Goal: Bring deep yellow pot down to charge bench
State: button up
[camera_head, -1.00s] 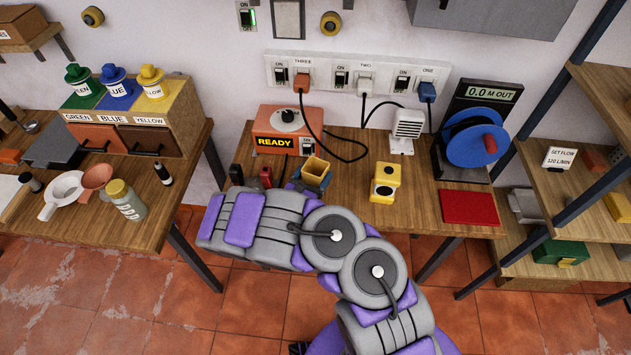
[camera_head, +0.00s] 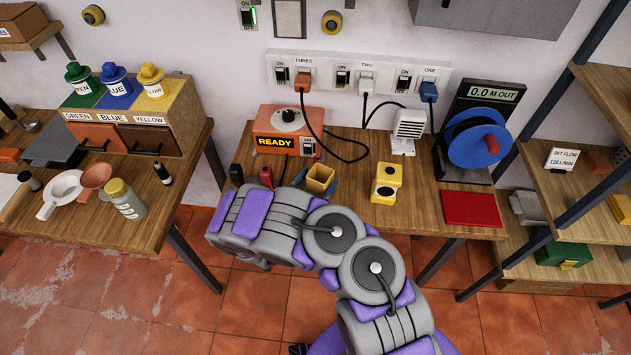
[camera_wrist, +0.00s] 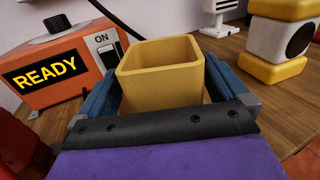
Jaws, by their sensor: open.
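The deep yellow pot (camera_head: 320,175) is a square, open-topped cup at the front of the charge bench (camera_head: 350,205), upright in the head view. In the wrist view the pot (camera_wrist: 162,78) stands between the two blue fingers of my gripper (camera_wrist: 160,100). My gripper (camera_head: 321,184) is open, with one finger on each side of the pot. The dark front edge of the gripper hides the pot's base, so I cannot see its contact with the bench. Any small gap between the fingers and pot walls is hard to tell.
An orange charger reading READY (camera_head: 285,135) is behind the pot, with a cable beside it. A yellow block with a round face (camera_head: 386,183) is to the right, then a red mat (camera_head: 470,208). Small black and red items (camera_head: 266,175) are close on the left.

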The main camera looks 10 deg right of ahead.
jog(key=shift+d+r, duration=0.15)
jog(key=shift+d, duration=0.3)
jog(key=w+a+p+v, duration=0.1)
jog(key=p+v, duration=0.2)
jog(key=v, duration=0.8)
jog(key=s+d+r+m+g+h, duration=0.2)
jog(key=d+r+m+g+h, duration=0.4)
jog(key=d+r+m, duration=0.6)
jog(key=s+d+r+m+g+y, duration=0.1)
jog(key=s+d+r+m+g, duration=0.75)
jog(key=r, duration=0.45)
jog(key=s+a+r+m+g+y, duration=0.1)
jog(key=s+m+g+y, duration=0.2)
jog(key=s, duration=0.5)
jog(key=s+r+m+g+y, duration=0.2)
jog(key=s+m+y, duration=0.1)
jog(key=s+y, duration=0.4)
jog(key=s+a+r+m+t+y, duration=0.1)
jog(key=s+a+r+t+y, duration=0.1)
jog(key=s+a+y, duration=0.4)
jog(key=s+a+t, duration=0.1)
jog(key=s+a, duration=0.2)
jog(key=a, duration=0.3)
jog(key=shift+m+t, duration=0.35)
